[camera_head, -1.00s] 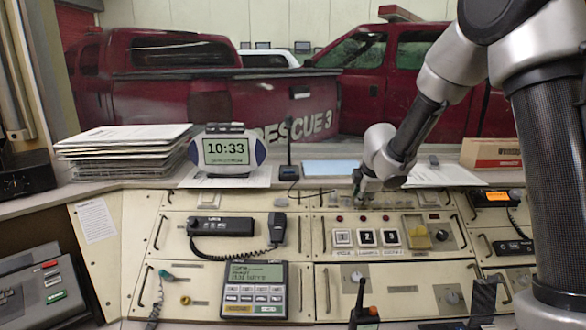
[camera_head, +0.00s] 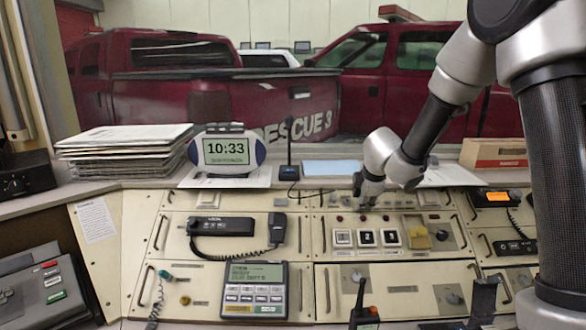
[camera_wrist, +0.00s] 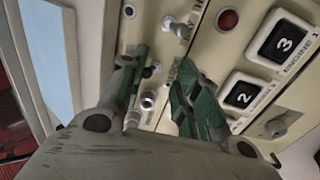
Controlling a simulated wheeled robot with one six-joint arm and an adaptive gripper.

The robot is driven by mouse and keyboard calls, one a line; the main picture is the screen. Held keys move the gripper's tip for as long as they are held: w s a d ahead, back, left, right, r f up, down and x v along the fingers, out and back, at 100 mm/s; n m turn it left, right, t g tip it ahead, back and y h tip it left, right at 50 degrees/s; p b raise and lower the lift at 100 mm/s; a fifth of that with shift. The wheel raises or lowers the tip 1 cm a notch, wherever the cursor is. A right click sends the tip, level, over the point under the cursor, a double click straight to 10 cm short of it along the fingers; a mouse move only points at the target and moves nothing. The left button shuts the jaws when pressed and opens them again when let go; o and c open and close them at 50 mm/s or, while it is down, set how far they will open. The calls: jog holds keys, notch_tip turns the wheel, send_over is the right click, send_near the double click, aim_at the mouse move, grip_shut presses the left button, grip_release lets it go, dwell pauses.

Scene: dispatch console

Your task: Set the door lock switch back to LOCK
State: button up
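My gripper (camera_head: 367,203) is low over the upper edge of the sloped console, above the numbered buttons. In the wrist view my gripper (camera_wrist: 162,60) has its two green-padded fingers apart, with a gap between them. A small silver switch (camera_wrist: 148,101) shows in this gap, close to the fingers; I cannot tell if they touch it. Another silver toggle (camera_wrist: 181,30) stands beyond the fingertips. No LOCK lettering is readable, so I cannot tell which switch is the door lock or its position.
The numbered buttons (camera_head: 366,237) sit just below my gripper, with a red lamp (camera_wrist: 228,19) nearby. A desk microphone (camera_head: 289,170) and a clock (camera_head: 227,151) stand on the ledge to the left.

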jog(key=shift+s+f, duration=0.75)
jog(key=shift+s, duration=0.15)
jog(key=shift+r, duration=0.1)
jog(key=shift+a+r, duration=0.1)
jog(key=shift+r, duration=0.05)
jog(key=v, duration=0.3)
jog(key=shift+r, duration=0.2)
jog(key=shift+s+r, duration=0.25)
jog(key=shift+v, duration=0.85)
